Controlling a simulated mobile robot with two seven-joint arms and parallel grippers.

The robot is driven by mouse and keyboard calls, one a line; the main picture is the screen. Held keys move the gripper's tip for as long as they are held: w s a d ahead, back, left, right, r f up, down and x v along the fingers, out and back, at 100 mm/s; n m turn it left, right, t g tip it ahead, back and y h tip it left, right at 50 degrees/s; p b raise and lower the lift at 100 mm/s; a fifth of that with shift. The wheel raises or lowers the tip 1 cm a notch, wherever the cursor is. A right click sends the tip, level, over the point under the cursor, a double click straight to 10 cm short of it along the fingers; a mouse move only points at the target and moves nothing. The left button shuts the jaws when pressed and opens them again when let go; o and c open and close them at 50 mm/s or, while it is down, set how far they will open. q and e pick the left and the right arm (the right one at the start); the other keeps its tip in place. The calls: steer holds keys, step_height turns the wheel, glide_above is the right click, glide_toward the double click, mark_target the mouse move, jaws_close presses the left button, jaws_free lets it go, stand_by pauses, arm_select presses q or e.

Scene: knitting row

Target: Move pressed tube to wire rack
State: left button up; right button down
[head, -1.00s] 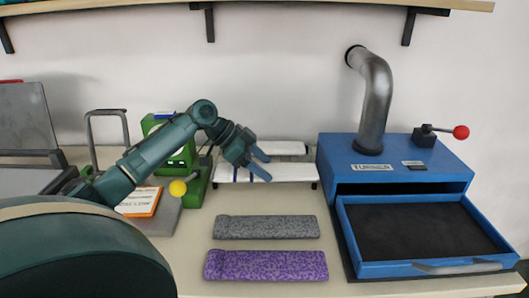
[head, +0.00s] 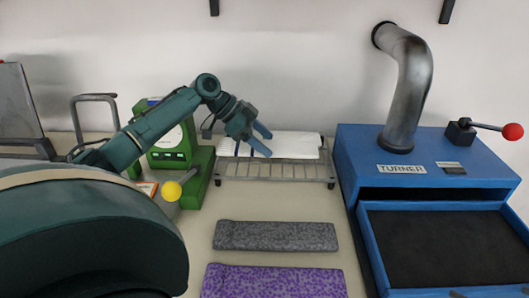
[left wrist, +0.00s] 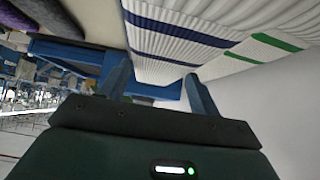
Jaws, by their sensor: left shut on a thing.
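A white ribbed tube with a dark blue stripe (left wrist: 165,35) shows close up in the left wrist view, beside another white ribbed piece with a green stripe (left wrist: 275,40). In the head view, white knitwear (head: 295,147) lies over the back of the wire rack (head: 285,171). My left gripper (head: 264,141) is over the rack, shut on the blue-striped tube. Its blue fingers (left wrist: 157,78) stand apart with the tube at their tips. I cannot tell whether the tube rests fully on the wires. My right gripper is not in view.
A grey tube (head: 275,236) and a purple tube (head: 272,283) lie flat in front of the rack. The blue press (head: 430,155) stands right, its tray (head: 440,245) open. A green machine (head: 170,155) with a yellow ball knob (head: 171,191) stands left.

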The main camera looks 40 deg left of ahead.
mark_target(230, 142)
arm_select(q)
step_height(230, 142, down, 4)
steer(key=shift+f, duration=0.1)
steer(key=o, duration=1)
steer(key=shift+a, duration=0.1)
steer(key=b+v, duration=0.1)
steer(key=v, duration=1.1)
